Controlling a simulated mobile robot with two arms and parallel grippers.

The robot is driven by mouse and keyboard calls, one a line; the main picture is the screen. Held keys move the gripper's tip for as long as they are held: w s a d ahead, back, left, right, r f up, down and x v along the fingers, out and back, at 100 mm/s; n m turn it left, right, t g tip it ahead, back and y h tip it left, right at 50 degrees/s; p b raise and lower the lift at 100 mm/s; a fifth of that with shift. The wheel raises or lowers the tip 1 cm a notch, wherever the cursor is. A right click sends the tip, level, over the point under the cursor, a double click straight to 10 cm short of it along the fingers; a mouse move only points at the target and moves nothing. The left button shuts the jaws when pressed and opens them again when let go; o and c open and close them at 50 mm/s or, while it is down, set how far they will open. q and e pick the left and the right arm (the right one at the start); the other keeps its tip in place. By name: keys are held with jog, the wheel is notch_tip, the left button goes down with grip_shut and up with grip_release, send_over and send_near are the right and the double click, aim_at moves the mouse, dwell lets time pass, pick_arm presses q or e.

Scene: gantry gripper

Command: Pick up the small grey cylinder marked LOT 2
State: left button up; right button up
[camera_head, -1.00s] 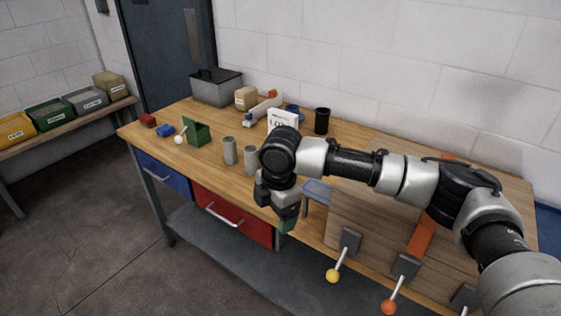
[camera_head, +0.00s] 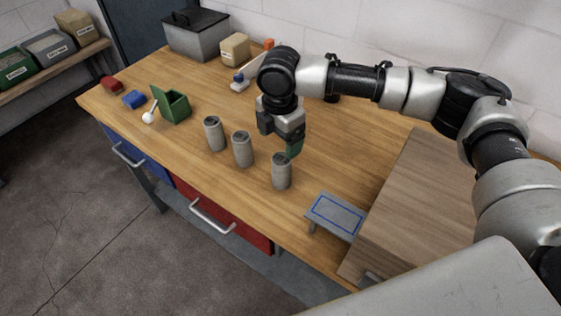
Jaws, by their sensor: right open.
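Three small grey cylinders stand upright in a slanting row on the wooden bench: a left one (camera_head: 213,134), a middle one (camera_head: 242,150) and a right one (camera_head: 281,172). No LOT marking can be read on any of them, so I cannot tell which is LOT 2. My left gripper is not in view.
A small stand with a blue outline (camera_head: 335,214) and a wooden box (camera_head: 415,210) lie to the right. A grey lidded bin (camera_head: 197,38) stands behind.

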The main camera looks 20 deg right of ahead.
aim_at(281, 158)
jog(key=shift+s+d+f, duration=0.1)
jog(key=shift+s+f, duration=0.1)
jog(key=shift+f, duration=0.9)
jog(key=shift+w+f, duration=0.1)
jog(key=shift+f, duration=0.25)
notch_tip(281, 158, down, 4)
jog(key=shift+f+p, duration=0.15)
jog(key=shift+p, duration=0.8)
jog(key=shift+f, duration=0.35)
jog(key=shift+w+f, duration=0.1)
jog(key=shift+f, duration=0.05)
jog(key=c, duration=1.2)
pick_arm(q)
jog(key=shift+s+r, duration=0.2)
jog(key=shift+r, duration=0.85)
pick_arm(e)
jog(key=shift+c, duration=0.5)
